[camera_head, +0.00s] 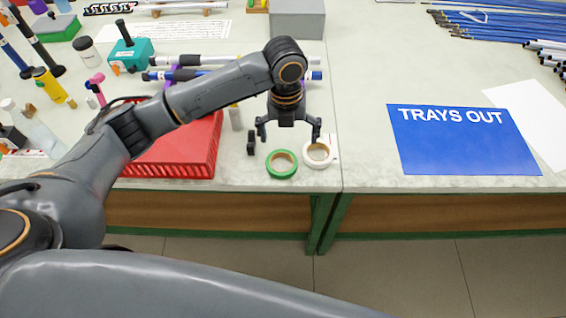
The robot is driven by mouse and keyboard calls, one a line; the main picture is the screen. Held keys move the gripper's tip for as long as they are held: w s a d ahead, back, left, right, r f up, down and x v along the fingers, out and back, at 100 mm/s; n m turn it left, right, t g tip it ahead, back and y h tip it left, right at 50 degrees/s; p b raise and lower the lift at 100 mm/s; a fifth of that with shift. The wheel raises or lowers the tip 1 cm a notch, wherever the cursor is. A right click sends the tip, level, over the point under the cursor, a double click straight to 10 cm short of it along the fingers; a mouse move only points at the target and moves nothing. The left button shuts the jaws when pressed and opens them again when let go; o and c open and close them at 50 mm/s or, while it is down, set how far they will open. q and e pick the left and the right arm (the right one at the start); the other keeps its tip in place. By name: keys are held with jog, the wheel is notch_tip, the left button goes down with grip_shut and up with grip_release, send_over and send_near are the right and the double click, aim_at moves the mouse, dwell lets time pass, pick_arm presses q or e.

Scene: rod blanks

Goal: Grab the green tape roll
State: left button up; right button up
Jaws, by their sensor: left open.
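The green tape roll (282,174) lies flat near the front edge of the workbench, left of the seam between the two tables. A white tape roll (317,164) lies close on its right. My left gripper (288,141) points down, open and empty, just behind and above the green roll. One finger is over toward a small black object and the other is near the white roll. My right gripper is not in view.
A red tray (214,150) stands to the left. A small black object (251,144) is beside my left finger. A blue sign reading TRAYS OUT (460,150) lies on the right table. Rods lie behind my arm.

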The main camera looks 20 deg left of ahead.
pick_arm(q)
jog(key=w+a+r+m, duration=0.1)
jog(key=a+r, duration=0.1)
jog(key=p, duration=0.1)
send_over(282, 166)
jog(key=shift+y, duration=0.3)
notch_tip(282, 166, down, 8)
jog(key=shift+d+f, duration=0.15)
notch_tip(282, 166, down, 5)
jog(key=shift+s+r+p, duration=0.1)
jog(key=shift+p, duration=0.8)
jog(key=shift+f, duration=0.35)
jog(key=c, duration=1)
